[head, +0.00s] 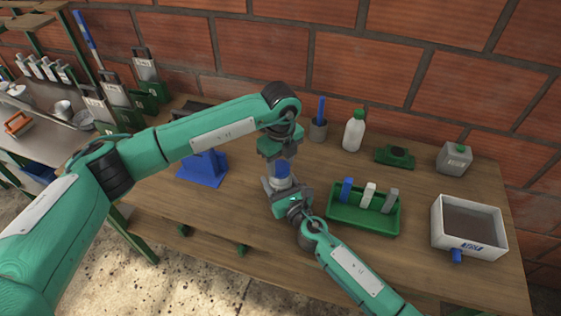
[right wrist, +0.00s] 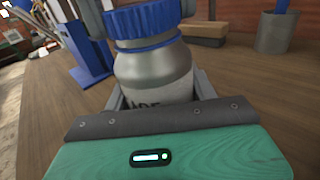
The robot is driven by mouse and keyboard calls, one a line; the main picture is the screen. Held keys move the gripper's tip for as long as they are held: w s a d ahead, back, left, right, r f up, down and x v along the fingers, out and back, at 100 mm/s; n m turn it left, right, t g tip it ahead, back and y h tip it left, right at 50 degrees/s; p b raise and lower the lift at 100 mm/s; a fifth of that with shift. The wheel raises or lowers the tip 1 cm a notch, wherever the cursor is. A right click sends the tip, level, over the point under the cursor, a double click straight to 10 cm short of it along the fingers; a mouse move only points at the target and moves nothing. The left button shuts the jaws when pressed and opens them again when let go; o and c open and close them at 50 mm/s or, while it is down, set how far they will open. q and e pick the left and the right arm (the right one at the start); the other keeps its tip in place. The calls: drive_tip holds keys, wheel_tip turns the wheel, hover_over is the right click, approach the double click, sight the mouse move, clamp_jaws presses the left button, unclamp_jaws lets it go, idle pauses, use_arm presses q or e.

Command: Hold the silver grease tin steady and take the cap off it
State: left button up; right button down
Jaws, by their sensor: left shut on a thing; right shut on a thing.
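The silver grease tin (right wrist: 155,75) stands upright in the right wrist view, with dark lettering low on its front. Its ribbed blue cap (right wrist: 150,20) sits at the top, with a thin silver gap and a blue ring below it; I cannot tell whether the cap is loose. The cap also shows in the head view (head: 282,168). My left gripper (head: 280,160) comes down from above and is shut on the cap. My right gripper (head: 281,184) is shut around the tin's body, low over the table; its palm hides the tin's base.
A green tray (head: 345,219) with blue, white and grey blocks lies close right of my right gripper. A blue stand (head: 203,180) is to the left. A white bottle (head: 354,131), a grey cup (head: 318,131) and a white-rimmed box (head: 467,246) stand on the wooden table (head: 200,224).

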sight(280, 166)
use_arm(q)
drive_tip(key=shift+w+n, duration=0.1)
drive_tip(key=shift+n, duration=0.9)
drive_tip(key=shift+r, duration=0.15)
drive_tip(key=shift+r, duration=1)
drive_tip(key=shift+r, duration=2)
use_arm(e)
drive_tip(key=shift+c, duration=2.2)
unclamp_jaws()
drive_tip(key=shift+o, duration=0.2)
drive_tip(key=shift+s, duration=0.1)
